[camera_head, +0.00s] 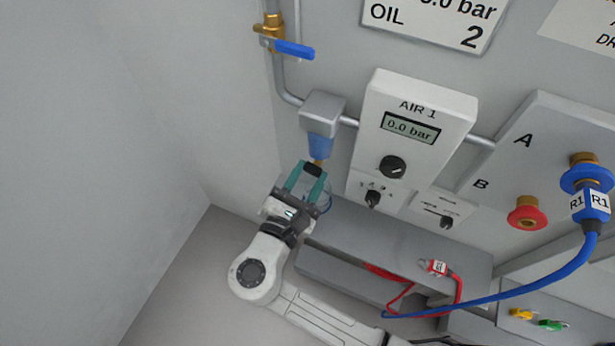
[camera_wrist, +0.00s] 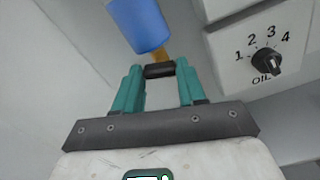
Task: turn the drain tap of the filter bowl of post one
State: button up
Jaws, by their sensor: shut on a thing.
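The filter bowl (camera_head: 320,147) is blue and hangs under a grey block (camera_head: 323,114) beside the AIR 1 panel. It also shows at the top of the wrist view (camera_wrist: 140,24). The drain tap (camera_wrist: 159,71) below it has a black cross piece on a short brass stem (camera_wrist: 160,55). In the head view the tap's black piece (camera_head: 313,170) sits between my fingertips. My gripper (camera_head: 312,169) has teal fingers and is shut on the tap from below. The fingertips in the wrist view (camera_wrist: 159,68) stand at the two ends of the black piece.
The AIR 1 panel (camera_head: 427,105) reads 0.0 bar and has a black knob. A numbered OIL dial (camera_wrist: 266,61) is close to the right of my gripper. A blue-handled valve (camera_head: 294,49) is above. A blue hose (camera_head: 530,292) and red cable lie at right. The left wall is bare.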

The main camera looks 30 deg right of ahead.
jog(key=m+b, duration=0.2)
jog(key=m, duration=0.3)
jog(key=shift+m, duration=0.4)
dwell(0.4)
jog(key=o, duration=1.1)
jog(key=shift+c, duration=0.2)
jog(key=b+v, duration=0.1)
jog(key=v, duration=1)
jog(key=shift+b, duration=0.35)
